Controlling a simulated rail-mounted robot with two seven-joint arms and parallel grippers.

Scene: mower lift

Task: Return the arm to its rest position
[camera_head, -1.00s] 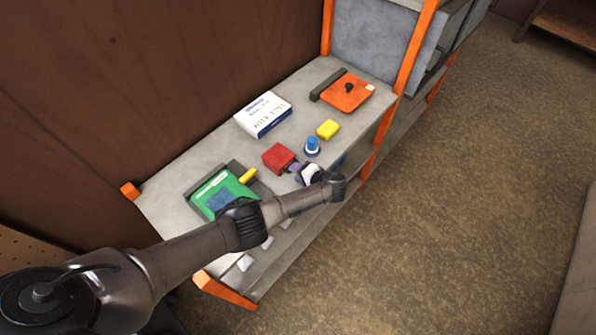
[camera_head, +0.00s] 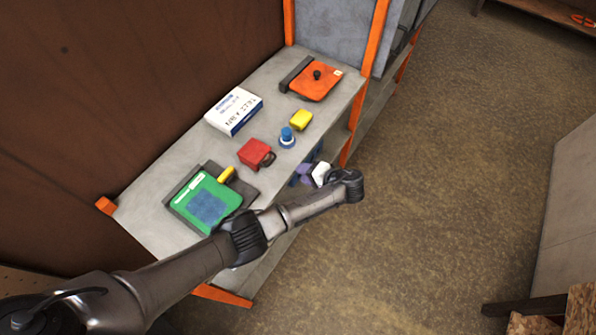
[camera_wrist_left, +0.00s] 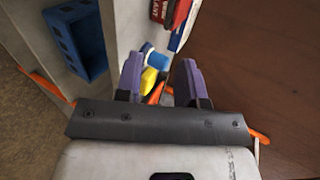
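My left arm comes in from the lower left and reaches past the front edge of the shelf unit. My left gripper (camera_head: 306,174) is at the shelf's front edge, partly hidden by my own wrist. The left wrist view shows its two purple fingers (camera_wrist_left: 159,80) apart, with nothing held between them. The red box-like item with a dark loop (camera_head: 254,153) stands on the shelf top, apart from the gripper. My right gripper is not in view.
The shelf top (camera_head: 155,222) holds a green item (camera_head: 205,203), a white box (camera_head: 233,110), a blue-and-white item (camera_head: 287,138), a yellow block (camera_head: 301,120) and an orange item (camera_head: 316,82). A blue bin (camera_wrist_left: 76,38) shows in the left wrist view. The floor (camera_head: 440,160) at right is open.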

